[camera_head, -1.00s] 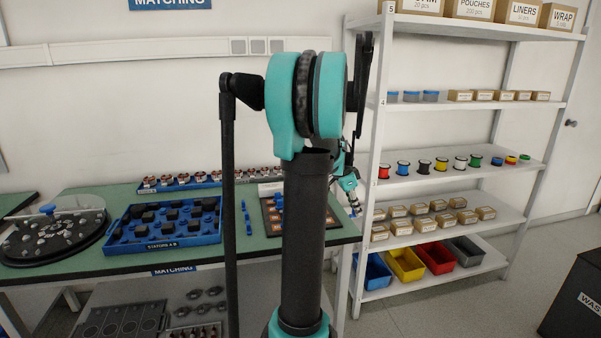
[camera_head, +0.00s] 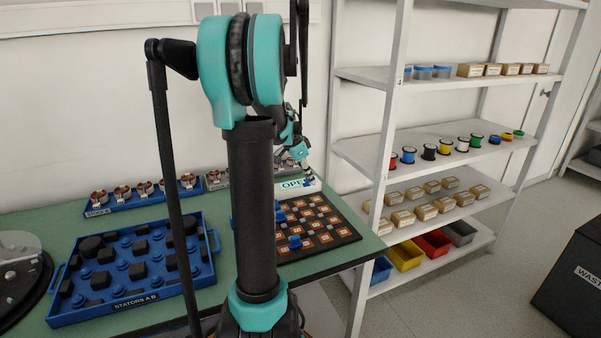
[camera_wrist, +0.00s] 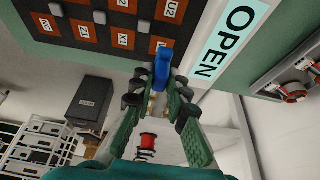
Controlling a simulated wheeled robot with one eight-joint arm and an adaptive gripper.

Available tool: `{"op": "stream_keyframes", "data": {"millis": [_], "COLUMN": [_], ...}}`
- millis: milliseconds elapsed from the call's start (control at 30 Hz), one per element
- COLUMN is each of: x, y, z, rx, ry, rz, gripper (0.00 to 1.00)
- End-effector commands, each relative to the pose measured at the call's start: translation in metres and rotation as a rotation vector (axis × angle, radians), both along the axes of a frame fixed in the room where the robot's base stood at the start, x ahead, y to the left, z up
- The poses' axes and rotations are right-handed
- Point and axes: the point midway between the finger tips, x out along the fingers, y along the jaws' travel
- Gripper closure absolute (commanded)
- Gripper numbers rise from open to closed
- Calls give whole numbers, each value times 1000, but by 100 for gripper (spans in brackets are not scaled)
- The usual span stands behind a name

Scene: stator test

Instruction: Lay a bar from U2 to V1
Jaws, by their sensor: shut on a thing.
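My gripper (camera_wrist: 160,88) is shut on a blue bar (camera_wrist: 162,62), which stands out beyond the fingertips in the wrist view. The dark board with orange labelled squares (camera_head: 345,232) lies on the green bench; in the wrist view its U2 square (camera_wrist: 170,9) is near the top edge, apart from the bar. I cannot make out V1. In the head view my gripper (camera_head: 303,155) is small, behind the board near the OPEN sign. One blue bar (camera_head: 295,243) lies on the board, and another blue piece (camera_head: 280,212) shows at its left; my arm hides part of that side.
A white box with an OPEN sign (camera_head: 292,187) stands behind the board. A blue tray marked STATORS A B (camera_head: 130,304) is at left, with a blue rack (camera_head: 130,204) of copper-wound parts behind. A white shelf unit (camera_head: 375,160) rises close at right.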

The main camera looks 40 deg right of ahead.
Motion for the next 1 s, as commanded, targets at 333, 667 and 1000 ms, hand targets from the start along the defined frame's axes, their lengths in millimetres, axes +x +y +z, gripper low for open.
{"op": "stream_keyframes", "data": {"millis": [333, 667, 1000], "x": [0, 0, 0], "y": [0, 0, 0], "z": [-24, -47, -53], "rx": [0, 0, 0], "ry": [0, 0, 0], "rz": [0, 0, 0], "gripper": [100, 100, 100]}}
